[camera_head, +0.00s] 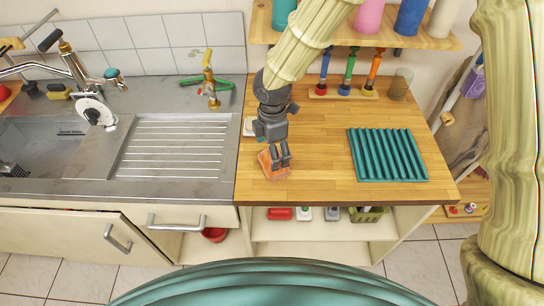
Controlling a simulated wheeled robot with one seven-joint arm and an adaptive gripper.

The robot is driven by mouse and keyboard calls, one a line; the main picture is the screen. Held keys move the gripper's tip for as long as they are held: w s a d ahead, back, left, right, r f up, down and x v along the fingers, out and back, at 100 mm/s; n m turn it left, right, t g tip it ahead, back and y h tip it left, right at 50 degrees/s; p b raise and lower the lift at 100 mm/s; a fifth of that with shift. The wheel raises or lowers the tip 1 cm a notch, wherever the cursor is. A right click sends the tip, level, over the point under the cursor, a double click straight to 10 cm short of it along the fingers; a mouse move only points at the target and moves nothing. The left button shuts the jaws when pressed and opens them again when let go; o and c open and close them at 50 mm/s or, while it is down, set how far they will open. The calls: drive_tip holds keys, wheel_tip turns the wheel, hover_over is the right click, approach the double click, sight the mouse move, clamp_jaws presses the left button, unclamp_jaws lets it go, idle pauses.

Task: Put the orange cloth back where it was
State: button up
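The orange cloth (270,168) is a small, pale orange piece near the front left of the wooden worktop (325,185). My gripper (280,164) comes down from above, with its two dark fingers at the cloth's upper right part and partly covering it. The fingers look close together, but whether they are shut on the cloth is too small to tell. Whether the cloth lies flat or is slightly lifted also cannot be told.
A teal ribbed mat (388,155) lies to the right. Upright colored tools (348,75) and a glass (400,84) stand at the back. A small white item (248,127) is partly hidden behind my gripper. The metal drainboard (170,148) and sink (35,150) are left.

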wheel_tip(320, 180, up, 9)
drive_tip(key=b, duration=0.1)
drive_tip(key=shift+f, duration=0.2)
idle(0.5)
